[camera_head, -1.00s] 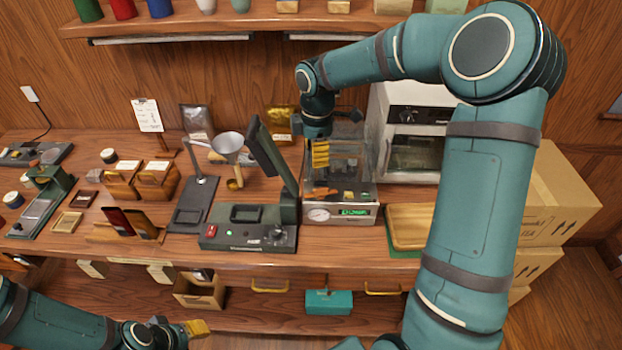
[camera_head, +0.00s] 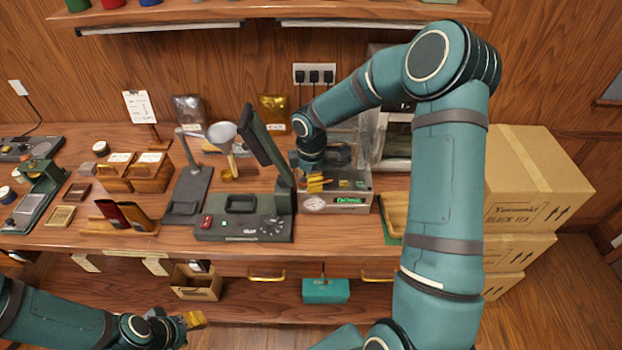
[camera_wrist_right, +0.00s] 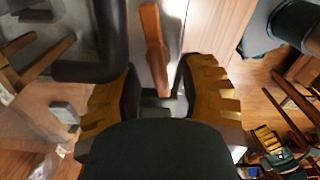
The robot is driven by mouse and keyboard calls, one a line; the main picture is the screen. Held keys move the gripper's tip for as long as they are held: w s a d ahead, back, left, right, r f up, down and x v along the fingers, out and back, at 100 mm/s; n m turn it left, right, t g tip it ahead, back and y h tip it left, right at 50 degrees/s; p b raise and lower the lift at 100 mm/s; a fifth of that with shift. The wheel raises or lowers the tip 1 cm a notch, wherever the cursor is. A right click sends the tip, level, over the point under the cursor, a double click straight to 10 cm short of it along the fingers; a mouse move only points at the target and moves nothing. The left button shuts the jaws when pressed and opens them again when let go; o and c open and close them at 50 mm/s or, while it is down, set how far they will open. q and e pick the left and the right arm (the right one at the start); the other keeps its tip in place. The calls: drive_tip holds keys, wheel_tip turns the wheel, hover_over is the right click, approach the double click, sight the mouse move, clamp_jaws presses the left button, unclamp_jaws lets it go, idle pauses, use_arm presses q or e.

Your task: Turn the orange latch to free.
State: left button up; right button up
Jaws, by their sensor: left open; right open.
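The orange latch (camera_wrist_right: 153,40) shows in the right wrist view as a long narrow bar on a grey metal surface. My right gripper (camera_wrist_right: 158,72) is open, with one yellow-padded finger on each side of the latch's lower end. I cannot tell whether either finger touches it. In the head view my right gripper (camera_head: 318,184) is low at the front of a clear-walled machine (camera_head: 337,203) with a green lit display. The arm and fingers hide part of the machine there. My left gripper (camera_head: 195,319) is open and empty, low in front of the bench.
A dark green press-like device (camera_head: 243,227) with a raised arm stands just left of the machine. A wooden tray (camera_head: 394,215) lies to its right. Cardboard boxes (camera_head: 535,180) are stacked at the right. A teal box (camera_head: 326,290) sits on the lower shelf.

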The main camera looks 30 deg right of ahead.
clamp_jaws()
drive_tip(key=shift+f+m+b, duration=0.15)
drive_tip(key=shift+m+b, duration=0.45)
drive_tip(key=shift+m, duration=0.2)
drive_tip(key=shift+w+m, duration=0.1)
drive_tip(key=shift+m, duration=0.7)
unclamp_jaws()
